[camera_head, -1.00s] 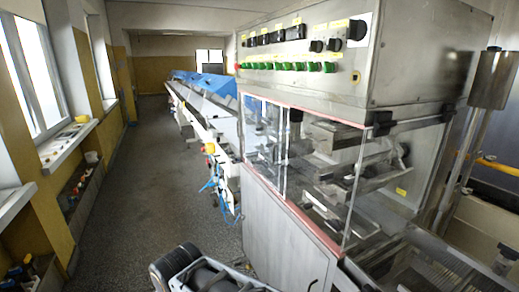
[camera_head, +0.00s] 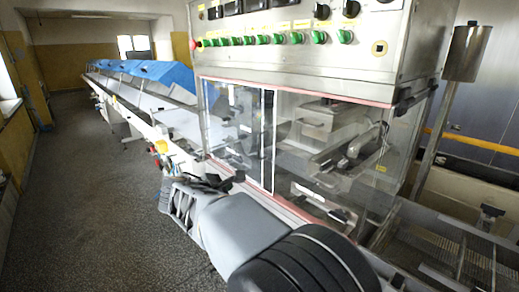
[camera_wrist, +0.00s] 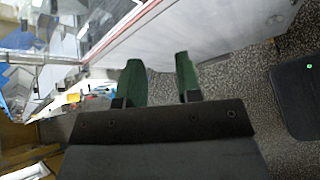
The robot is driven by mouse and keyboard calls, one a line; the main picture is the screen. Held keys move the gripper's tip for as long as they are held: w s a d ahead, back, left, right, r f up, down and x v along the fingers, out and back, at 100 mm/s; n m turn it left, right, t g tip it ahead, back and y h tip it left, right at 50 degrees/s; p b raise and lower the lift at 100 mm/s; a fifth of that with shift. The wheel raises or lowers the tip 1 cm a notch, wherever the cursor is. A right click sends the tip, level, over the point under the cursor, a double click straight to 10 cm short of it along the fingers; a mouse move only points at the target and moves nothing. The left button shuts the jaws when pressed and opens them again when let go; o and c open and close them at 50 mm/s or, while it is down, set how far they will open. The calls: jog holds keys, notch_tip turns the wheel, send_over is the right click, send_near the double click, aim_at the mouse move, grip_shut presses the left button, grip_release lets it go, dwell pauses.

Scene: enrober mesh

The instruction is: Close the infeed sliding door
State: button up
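The machine's front has clear sliding panes in a red-edged frame. The left pane (camera_head: 222,115) and the right pane (camera_head: 305,150) meet or overlap at a pale upright edge (camera_head: 274,140). I cannot tell which pane is the infeed door or how far it stands open. My gripper (camera_head: 212,183) is low in front of the left pane's bottom edge, partly hidden by my own wrist. In the wrist view my gripper (camera_wrist: 159,72) has two green fingers apart with nothing between them. Clear glazing (camera_wrist: 85,22) shows at upper left there; contact with it is not visible.
A control panel (camera_head: 290,38) with green buttons overhangs the panes. A long conveyor line (camera_head: 150,100) with blue covers runs back at left. A mesh belt (camera_head: 450,245) lies at lower right. The floor aisle (camera_head: 75,180) at left is clear.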

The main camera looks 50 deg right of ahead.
aim_at(259, 144)
jog(key=w+d+r+n+h+b, duration=0.1)
jog(key=w+d+r+n+h, duration=0.5)
jog(key=d, duration=0.1)
jog(key=shift+n, duration=0.3)
jog(key=shift+w+d+r+p, duration=0.1)
jog(key=shift+w+d+p, duration=0.25)
jog(key=shift+d, duration=1.85)
jog(key=shift+w+d+r+p, duration=0.1)
jog(key=shift+w+d+p, duration=0.2)
jog(key=shift+d, duration=1.9)
jog(key=shift+w+d+r+p, duration=0.15)
jog(key=shift+d+p, duration=0.25)
jog(key=shift+d, duration=1.8)
jog(key=shift+f, duration=0.1)
jog(key=shift+c, duration=0.2)
grip_shut()
